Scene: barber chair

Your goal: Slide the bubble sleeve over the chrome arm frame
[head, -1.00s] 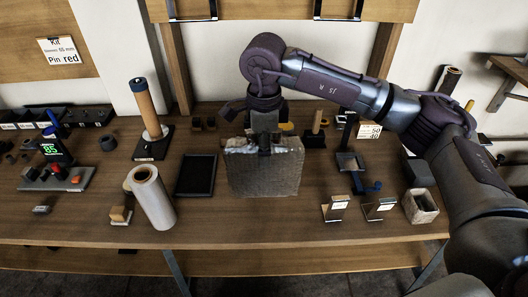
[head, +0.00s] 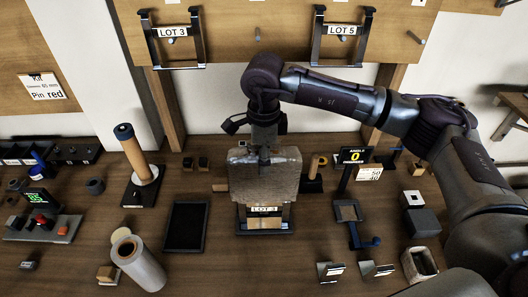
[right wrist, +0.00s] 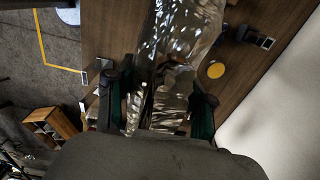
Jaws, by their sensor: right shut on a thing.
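The bubble sleeve (head: 265,180) is a grey-brown, crinkled, box-shaped bag, held upright above the middle of the bench. My right gripper (head: 264,153) is shut on its top edge from above. In the right wrist view, the shiny sleeve (right wrist: 180,45) lies between the fingers of my right gripper (right wrist: 157,105). A dark metal frame or stand with a LOT 3 label (head: 265,210) shows just below the sleeve; its upper part is hidden. I cannot tell whether the sleeve is around it or in front of it. My left gripper is not in view.
Two dark metal frames hang on the back board, labelled LOT 3 (head: 173,45) and LOT 5 (head: 341,45). A black tray (head: 187,227) and a film roll (head: 138,262) stand left of the sleeve. An angle display (head: 355,156) stands to its right. The bench front centre is clear.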

